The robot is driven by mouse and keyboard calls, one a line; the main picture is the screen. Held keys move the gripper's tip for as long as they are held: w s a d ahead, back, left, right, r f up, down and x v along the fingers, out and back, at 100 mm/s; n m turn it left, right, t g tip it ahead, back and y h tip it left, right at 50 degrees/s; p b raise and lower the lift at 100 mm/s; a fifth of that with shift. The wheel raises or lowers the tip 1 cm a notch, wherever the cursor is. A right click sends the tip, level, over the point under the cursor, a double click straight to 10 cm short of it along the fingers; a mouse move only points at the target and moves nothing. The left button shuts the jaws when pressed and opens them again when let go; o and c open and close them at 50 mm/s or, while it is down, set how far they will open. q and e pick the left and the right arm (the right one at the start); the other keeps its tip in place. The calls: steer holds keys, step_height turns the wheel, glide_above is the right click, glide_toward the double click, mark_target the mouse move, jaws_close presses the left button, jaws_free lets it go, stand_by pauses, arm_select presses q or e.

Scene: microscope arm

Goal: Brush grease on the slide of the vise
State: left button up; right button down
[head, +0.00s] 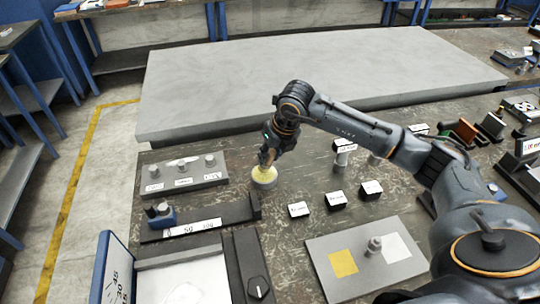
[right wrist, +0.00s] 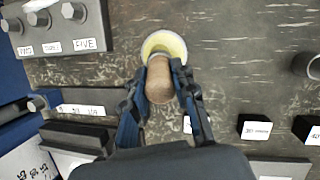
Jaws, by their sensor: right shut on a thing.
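My right gripper (head: 267,157) is shut on a brown wooden handle (right wrist: 160,82), which looks like the brush. It points down at a round pot with a yellow inside (head: 264,178), which also shows in the right wrist view (right wrist: 177,44). The brush's lower end is hidden, and I cannot tell whether it touches the grease. A long dark bar with a white scale strip (head: 192,229), a blue block (head: 160,217) and a dark end block looks like the vise. It lies left of the pot. My left gripper is not in view.
A grey block with several pegs (head: 183,178) lies behind the bar. Black cubes with white labels (head: 335,202) stand right of the pot. A grey board with yellow and white squares (head: 345,285) lies in front. A large bare grey slab (head: 250,85) is at the back.

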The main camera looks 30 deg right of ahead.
steer(key=shift+r+p, duration=1.35)
steer(key=shift+r, duration=1.45)
